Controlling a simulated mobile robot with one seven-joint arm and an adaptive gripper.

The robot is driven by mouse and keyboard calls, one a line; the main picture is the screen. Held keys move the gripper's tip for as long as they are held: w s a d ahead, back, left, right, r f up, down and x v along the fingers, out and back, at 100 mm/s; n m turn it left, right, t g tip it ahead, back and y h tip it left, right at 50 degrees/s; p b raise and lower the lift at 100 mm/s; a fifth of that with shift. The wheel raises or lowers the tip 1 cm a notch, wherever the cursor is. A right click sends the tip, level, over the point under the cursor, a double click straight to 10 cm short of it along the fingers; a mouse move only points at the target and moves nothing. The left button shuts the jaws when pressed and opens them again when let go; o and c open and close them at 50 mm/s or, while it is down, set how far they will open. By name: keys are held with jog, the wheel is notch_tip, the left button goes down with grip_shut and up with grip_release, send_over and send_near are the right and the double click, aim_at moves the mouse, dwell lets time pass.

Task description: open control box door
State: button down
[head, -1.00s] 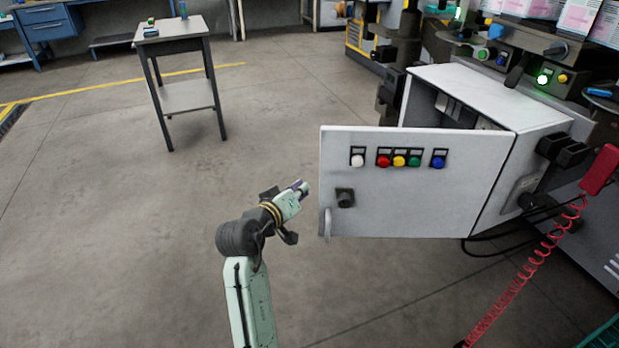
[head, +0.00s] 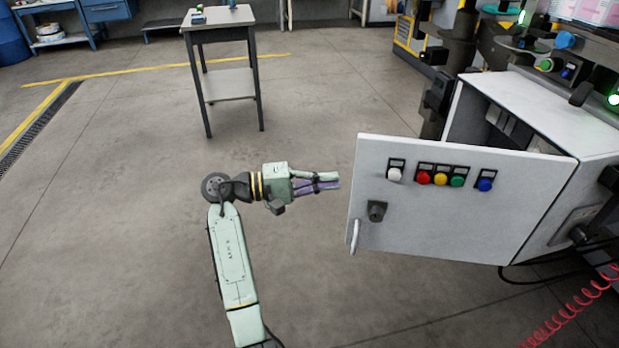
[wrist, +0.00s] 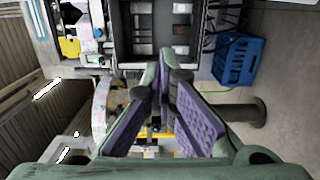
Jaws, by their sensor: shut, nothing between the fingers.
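The control box door (head: 450,225) is a light grey panel, swung partly open from the control box (head: 545,110). It carries white, red, yellow, green and blue buttons, a dark lock knob (head: 376,211) and a pale handle (head: 354,237) at its lower left. A gap shows the box's dark inside behind the door's top edge. My gripper (head: 338,181) is shut and empty, just left of the door's free edge, pointing right and apart from the handle. In the wrist view its purple-padded fingers (wrist: 165,85) point at machinery; I cannot make out the door there.
A small grey table (head: 218,25) stands at the back left on open floor. A red coiled cable (head: 575,310) hangs at the lower right. A blue crate (wrist: 238,60) shows in the wrist view.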

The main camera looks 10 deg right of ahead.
jog(key=shift+s+d+p, duration=0.3)
jog(key=shift+s+d, duration=0.05)
jog(key=shift+s, duration=0.3)
jog(key=shift+s+d+p, duration=0.25)
jog(key=shift+s+d, duration=0.05)
jog(key=shift+s, duration=0.35)
jog(key=shift+s+d+p, duration=0.3)
jog(key=shift+s+d, duration=0.05)
jog(key=shift+s, duration=0.3)
jog(key=shift+s, duration=0.1)
